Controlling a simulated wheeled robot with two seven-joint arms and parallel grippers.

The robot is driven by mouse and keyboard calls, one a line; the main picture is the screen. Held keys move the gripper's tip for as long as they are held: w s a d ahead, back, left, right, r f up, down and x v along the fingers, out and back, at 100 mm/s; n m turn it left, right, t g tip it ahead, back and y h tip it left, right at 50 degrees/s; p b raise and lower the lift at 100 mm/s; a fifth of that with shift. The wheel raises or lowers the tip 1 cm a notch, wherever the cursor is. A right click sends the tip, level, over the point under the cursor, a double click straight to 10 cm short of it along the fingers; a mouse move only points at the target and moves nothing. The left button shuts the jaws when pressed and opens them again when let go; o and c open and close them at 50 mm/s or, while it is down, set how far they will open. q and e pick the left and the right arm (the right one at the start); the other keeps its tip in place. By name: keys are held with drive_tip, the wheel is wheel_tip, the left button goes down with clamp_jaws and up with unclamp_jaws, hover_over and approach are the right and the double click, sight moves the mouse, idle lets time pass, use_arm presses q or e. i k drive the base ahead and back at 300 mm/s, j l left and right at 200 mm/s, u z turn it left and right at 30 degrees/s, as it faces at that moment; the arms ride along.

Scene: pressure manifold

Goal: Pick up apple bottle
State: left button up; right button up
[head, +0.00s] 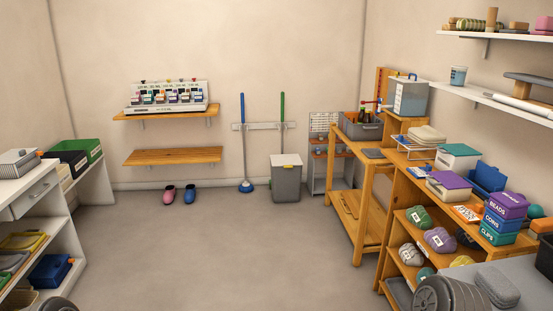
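No bottle that I can identify as the apple bottle shows in the head view. A white rack (134,109) stands on the upper wooden wall shelf (165,115) at the back left. It holds several small items with coloured labels, too small to read; I cannot tell if one is the apple bottle. Neither of my grippers is in view.
Open floor (200,240) fills the middle. A white cabinet (30,190) stands at left. A wooden shelf unit (388,240) with yarn and boxes stands at right, beside a wooden bench (362,205). A grey bin (286,180) and pink and blue shoes (190,194) are by the back wall.

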sight(362, 115)
drive_tip(key=i, duration=2.55)
drive_tip(key=i+z, duration=0.15)
drive_tip(key=i, duration=0.35)
drive_tip(key=i+j+z, duration=0.1)
drive_tip(key=i, duration=0.45)
drive_tip(key=i+j+z, duration=0.15)
drive_tip(key=i, duration=0.35)
drive_tip(key=i+j+z, duration=0.15)
drive_tip(key=i, duration=0.35)
drive_tip(key=i+j+z, duration=0.2)
drive_tip(key=z, duration=0.15)
drive_tip(key=i+j+z, duration=0.85)
drive_tip(key=j+z, duration=0.25)
drive_tip(key=i+j+z, duration=0.1)
drive_tip(key=j+z, duration=0.3)
drive_tip(key=i+j+z, duration=0.1)
drive_tip(key=j+z, duration=0.45)
drive_tip(key=j, duration=0.75)
drive_tip(key=l, duration=2.95)
drive_tip(key=i+z, duration=0.05)
